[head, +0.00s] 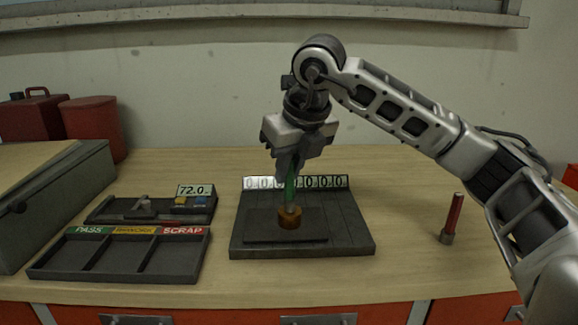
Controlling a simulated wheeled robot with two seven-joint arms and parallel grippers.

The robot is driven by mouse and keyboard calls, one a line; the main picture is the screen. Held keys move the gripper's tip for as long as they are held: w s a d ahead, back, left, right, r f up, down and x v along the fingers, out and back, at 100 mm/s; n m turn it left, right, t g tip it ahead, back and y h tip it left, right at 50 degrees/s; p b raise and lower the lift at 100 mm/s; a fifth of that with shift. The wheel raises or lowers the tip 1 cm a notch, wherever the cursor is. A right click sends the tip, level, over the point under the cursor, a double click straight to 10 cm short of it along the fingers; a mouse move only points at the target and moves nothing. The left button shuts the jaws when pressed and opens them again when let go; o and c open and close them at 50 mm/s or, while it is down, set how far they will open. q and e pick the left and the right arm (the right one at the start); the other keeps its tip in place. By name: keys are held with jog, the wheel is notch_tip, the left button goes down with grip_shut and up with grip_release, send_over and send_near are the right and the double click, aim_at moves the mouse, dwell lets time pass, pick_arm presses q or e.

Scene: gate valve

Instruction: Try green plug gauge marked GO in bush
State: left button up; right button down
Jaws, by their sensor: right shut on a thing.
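My right gripper (290,168) is shut on the green plug gauge (290,188), held upright above the bush. The bush (291,219) is a small brown-orange ring on the dark raised block of the fixture plate (350,238). The gauge's pale lower end is at the top of the bush; I cannot tell whether it has entered the bore. The GO marking cannot be read here. My left gripper is not in view.
A red-handled plug gauge (452,218) stands upright at the right. A sorting tray (120,272) labelled PASS, a yellow middle label and SCRAP lies left of the plate. Behind it is a gauge unit (150,208) reading 72.0. The table between plate and red gauge is clear.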

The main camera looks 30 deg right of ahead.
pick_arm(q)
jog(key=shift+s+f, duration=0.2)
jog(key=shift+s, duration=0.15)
pick_arm(e)
jog(key=shift+r, duration=0.2)
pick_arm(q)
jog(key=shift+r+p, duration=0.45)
pick_arm(e)
jog(key=shift+r, duration=0.55)
jog(key=shift+r, duration=0.1)
